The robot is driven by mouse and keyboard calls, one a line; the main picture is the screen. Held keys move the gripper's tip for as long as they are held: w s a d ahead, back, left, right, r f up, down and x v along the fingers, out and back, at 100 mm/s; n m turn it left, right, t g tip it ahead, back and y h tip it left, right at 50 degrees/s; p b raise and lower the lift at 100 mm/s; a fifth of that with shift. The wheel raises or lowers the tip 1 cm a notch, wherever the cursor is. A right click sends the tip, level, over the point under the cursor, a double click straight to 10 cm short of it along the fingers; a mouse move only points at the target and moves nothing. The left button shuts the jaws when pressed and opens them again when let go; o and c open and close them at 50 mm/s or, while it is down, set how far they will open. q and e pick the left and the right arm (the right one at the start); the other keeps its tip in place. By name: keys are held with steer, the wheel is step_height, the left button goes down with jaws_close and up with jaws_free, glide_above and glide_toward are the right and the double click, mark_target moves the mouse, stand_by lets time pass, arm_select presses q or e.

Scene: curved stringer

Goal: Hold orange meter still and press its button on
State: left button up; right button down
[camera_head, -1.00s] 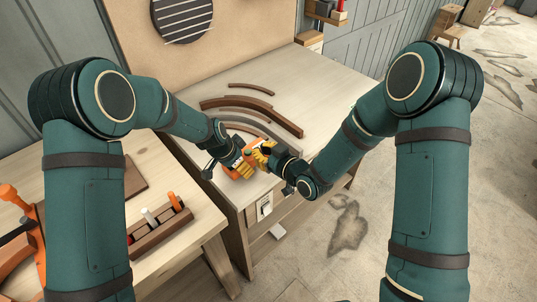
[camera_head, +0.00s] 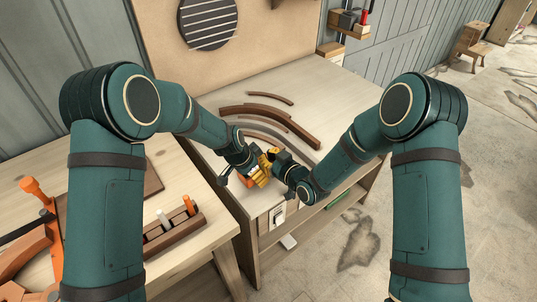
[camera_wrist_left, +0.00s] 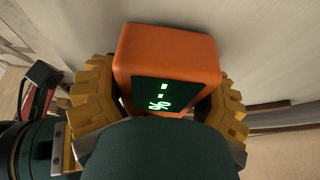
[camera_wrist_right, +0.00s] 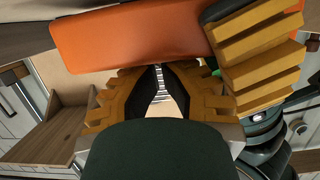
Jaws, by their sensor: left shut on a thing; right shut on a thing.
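The orange meter (camera_head: 246,181) is near the front edge of the workbench, mostly hidden by my grippers. My left gripper (camera_head: 260,174) is shut on it; the left wrist view shows yellow fingers on both sides of the orange case (camera_wrist_left: 165,50). Its dark display (camera_wrist_left: 165,92) shows lit pale-green characters. My right gripper (camera_head: 273,155) is beside the meter. In the right wrist view its fingers (camera_wrist_right: 159,72) are nearly together, with tips at the meter's orange edge (camera_wrist_right: 130,45). What lies between the tips is hidden. I cannot make out the button.
Curved wooden strips (camera_head: 270,120) lie on the workbench (camera_head: 340,88) behind the grippers. A second wooden table at left holds a tool rack (camera_head: 172,230) and an orange clamp (camera_head: 45,220). The bench's right side is clear.

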arm_select(q)
steer(key=shift+r, duration=0.1)
arm_select(e)
steer(key=shift+s+d+f, duration=0.1)
steer(key=shift+f, duration=0.15)
steer(key=shift+s+d, duration=0.1)
steer(key=shift+s, duration=0.05)
steer(key=v, duration=0.9)
steer(key=shift+s+r, duration=0.2)
steer(key=shift+r, duration=0.1)
arm_select(q)
steer(key=o, duration=1.3)
steer(key=shift+v, duration=2.45)
steer(key=shift+r, duration=0.1)
